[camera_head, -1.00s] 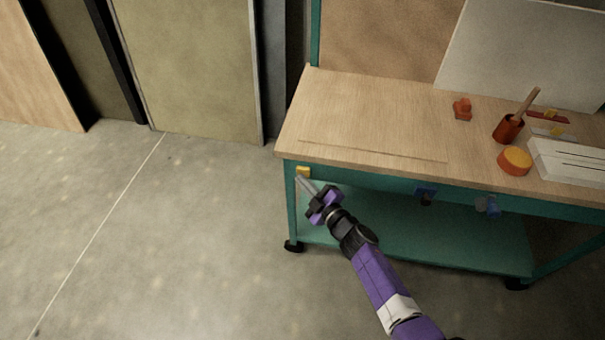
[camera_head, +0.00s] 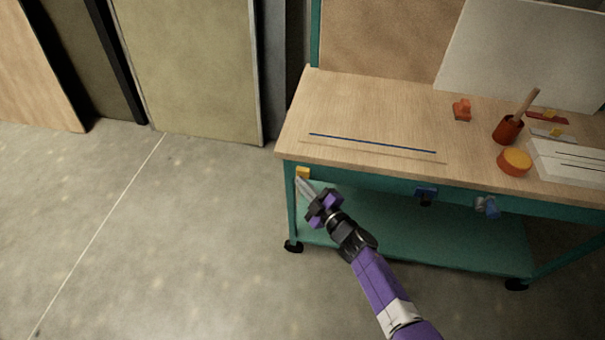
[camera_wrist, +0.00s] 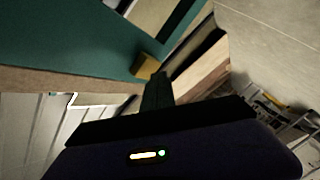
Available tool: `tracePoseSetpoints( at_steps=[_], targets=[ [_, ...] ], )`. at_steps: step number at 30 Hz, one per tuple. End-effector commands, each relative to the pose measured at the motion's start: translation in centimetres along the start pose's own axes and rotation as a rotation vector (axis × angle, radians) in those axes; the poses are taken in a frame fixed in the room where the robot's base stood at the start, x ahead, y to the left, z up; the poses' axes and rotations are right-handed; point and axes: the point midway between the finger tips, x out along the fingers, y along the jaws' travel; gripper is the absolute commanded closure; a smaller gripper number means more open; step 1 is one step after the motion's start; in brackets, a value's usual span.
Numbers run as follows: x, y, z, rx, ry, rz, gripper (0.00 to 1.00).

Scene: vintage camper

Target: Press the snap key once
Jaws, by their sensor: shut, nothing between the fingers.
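A small yellow block, which looks like the snap key (camera_head: 303,172), is on the teal front rail at the left end of the workbench. It also shows in the wrist view (camera_wrist: 147,66), just beyond my fingers. My gripper (camera_head: 300,182) is shut and empty, its tip just below and in front of the yellow block in the head view. Whether the tip touches it cannot be told. A thin dark blue strip (camera_head: 372,143) lies along the wooden bench top (camera_head: 345,105), behind the front edge.
An orange clip (camera_head: 461,109), a brown cup (camera_head: 508,128), an orange round tin (camera_head: 515,161) and a white box (camera_head: 572,163) stand on the bench. The floor to the left is clear.

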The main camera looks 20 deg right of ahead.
Motion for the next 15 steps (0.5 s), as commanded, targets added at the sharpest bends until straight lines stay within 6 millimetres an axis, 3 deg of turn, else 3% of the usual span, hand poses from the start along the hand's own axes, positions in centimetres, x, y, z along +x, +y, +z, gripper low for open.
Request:
tracePoseSetpoints(
  at_steps=[15],
  targets=[
    [-0.73,-0.56,-0.51,0.001,0.0,-0.001,1.0]
  ],
)
